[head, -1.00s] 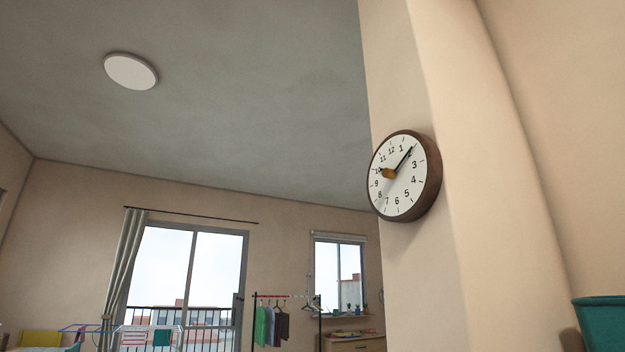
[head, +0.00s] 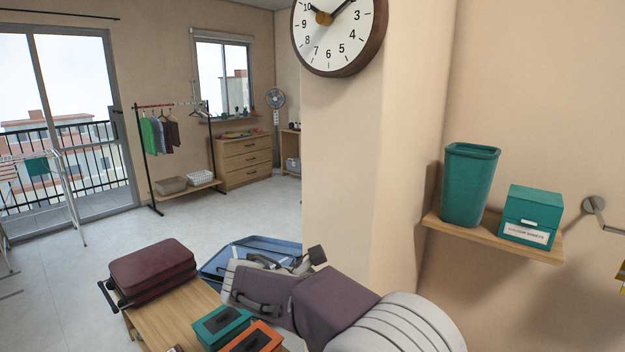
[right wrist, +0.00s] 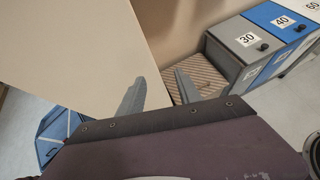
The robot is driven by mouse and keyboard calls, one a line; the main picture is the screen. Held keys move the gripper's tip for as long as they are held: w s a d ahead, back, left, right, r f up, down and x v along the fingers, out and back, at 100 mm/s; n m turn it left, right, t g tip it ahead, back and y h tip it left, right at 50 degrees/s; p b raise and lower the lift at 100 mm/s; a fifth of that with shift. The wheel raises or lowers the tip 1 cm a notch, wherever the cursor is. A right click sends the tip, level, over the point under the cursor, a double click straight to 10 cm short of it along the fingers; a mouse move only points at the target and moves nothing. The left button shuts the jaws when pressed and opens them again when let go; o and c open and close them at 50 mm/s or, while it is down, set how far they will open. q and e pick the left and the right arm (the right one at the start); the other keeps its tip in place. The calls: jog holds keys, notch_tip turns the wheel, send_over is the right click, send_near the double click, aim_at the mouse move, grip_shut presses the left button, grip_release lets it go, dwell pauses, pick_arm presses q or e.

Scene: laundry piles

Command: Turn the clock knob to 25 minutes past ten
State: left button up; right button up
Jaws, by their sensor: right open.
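The round clock (head: 341,50) has a white face and a brown rim. It hangs on the pillar at the top of the head view, its upper part cut off by the frame edge. One dark hand points near the 10, the other up and right. My right gripper (right wrist: 157,92) is open and empty in the right wrist view, its two grey fingers apart. In the head view my right arm reaches in from the lower right, well below the clock. My left gripper is not in view.
A wooden bench (head: 172,312) holds a maroon suitcase (head: 152,270), a teal box (head: 221,327) and an orange box (head: 258,338). A wall shelf (head: 480,234) holds a teal bin (head: 467,185) and a teal box (head: 531,213).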

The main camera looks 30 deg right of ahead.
jog(key=w+a+r+n+t+h+p, duration=0.15)
jog(key=r+p, duration=0.55)
jog(key=r, duration=0.9)
jog(key=w+a+r+t+h+p, duration=0.1)
jog(key=w+a+r+h+p, duration=0.4)
jog(key=r, duration=1.2)
jog(key=t+y+p, duration=0.1)
jog(key=t+p, duration=0.2)
jog(key=p, duration=1.2)
send_near(320, 17)
jog(key=shift+n, duration=0.35)
jog(key=p+x, duration=0.2)
jog(key=x, duration=0.5)
jog(key=shift+w+d+r+p, duration=0.1)
jog(key=shift+d+r+p, duration=0.05)
jog(key=shift+d+p, duration=0.2)
jog(key=shift+w+d, duration=0.2)
jog(key=shift+d, duration=0.2)
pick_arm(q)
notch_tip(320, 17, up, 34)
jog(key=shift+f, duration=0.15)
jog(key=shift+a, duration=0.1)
pick_arm(e)
jog(key=shift+a, duration=0.1)
grip_shut()
